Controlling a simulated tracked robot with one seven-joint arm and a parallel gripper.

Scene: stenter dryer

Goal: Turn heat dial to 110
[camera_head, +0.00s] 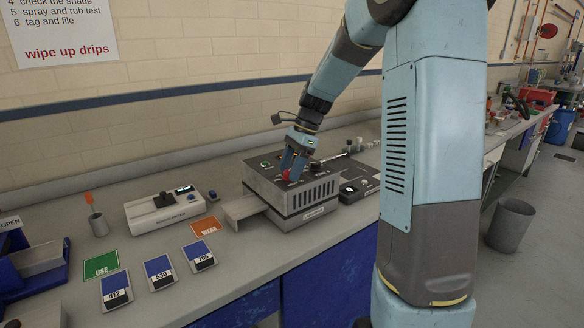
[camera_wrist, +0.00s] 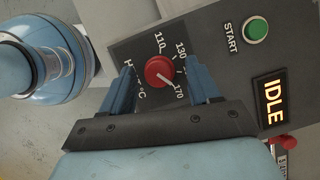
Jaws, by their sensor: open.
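The red heat dial (camera_wrist: 158,71) sits on the dark panel of the grey dryer box (camera_head: 290,208). In the wrist view its white pointer mark points to the lower right, towards the 170 label (camera_wrist: 178,92). The 110 label (camera_wrist: 160,43) is above the dial in that view, with 130 to its right. My gripper (camera_wrist: 160,70) is open, with one blue finger on each side of the dial. Gaps show between the fingers and the dial. In the head view my gripper (camera_head: 292,163) reaches down over the panel, and the dial (camera_head: 286,174) shows in red by the fingers.
A green START button (camera_wrist: 256,27) and a lit IDLE display (camera_wrist: 271,102) are on the same panel. A metal tray (camera_head: 246,208) sticks out of the box's left side. A small white device (camera_head: 163,211) and shade cards (camera_head: 159,272) lie on the bench to the left.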

